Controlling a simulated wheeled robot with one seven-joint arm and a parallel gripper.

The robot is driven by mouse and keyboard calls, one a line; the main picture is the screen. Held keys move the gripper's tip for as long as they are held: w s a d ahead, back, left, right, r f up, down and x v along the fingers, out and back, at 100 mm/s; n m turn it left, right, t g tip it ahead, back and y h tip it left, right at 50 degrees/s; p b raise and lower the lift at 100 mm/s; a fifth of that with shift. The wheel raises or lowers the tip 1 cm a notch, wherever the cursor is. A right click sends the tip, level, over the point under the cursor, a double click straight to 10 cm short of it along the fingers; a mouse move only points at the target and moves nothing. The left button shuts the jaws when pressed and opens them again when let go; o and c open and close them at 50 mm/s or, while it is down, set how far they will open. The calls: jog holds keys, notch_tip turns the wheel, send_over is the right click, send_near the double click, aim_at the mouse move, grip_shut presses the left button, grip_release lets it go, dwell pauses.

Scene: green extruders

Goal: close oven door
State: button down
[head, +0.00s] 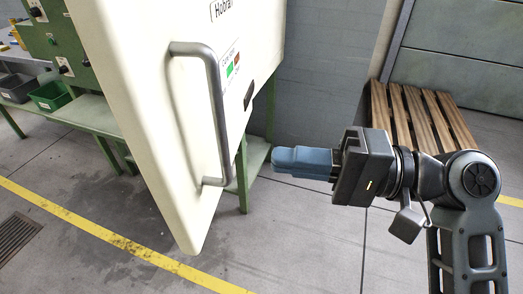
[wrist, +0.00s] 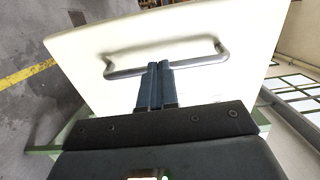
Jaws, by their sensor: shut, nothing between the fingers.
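The oven door (head: 150,110) is a large cream panel that stands open, swung out toward me in the head view. A grey bar handle (head: 220,120) runs down its face. My gripper (head: 276,158) is to the right of the handle, with its blue fingers shut and pointing left. In the wrist view the shut fingers (wrist: 158,66) reach up to the handle (wrist: 125,72) and overlap it in the picture. The door (wrist: 90,45) fills the space behind them. The oven's inside is hidden.
A green bench (head: 95,110) with dark bins (head: 50,95) stands at the left. A wooden slatted pallet (head: 420,115) lies at the back right. A yellow floor line (head: 90,228) crosses the front left. The grey floor (head: 310,240) below my gripper is clear.

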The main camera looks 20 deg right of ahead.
aim_at(177, 147)
jog(key=p+x, duration=0.1)
jog(key=x, duration=1.1)
jog(key=shift+w+a, duration=0.2)
jog(key=shift+a, duration=0.15)
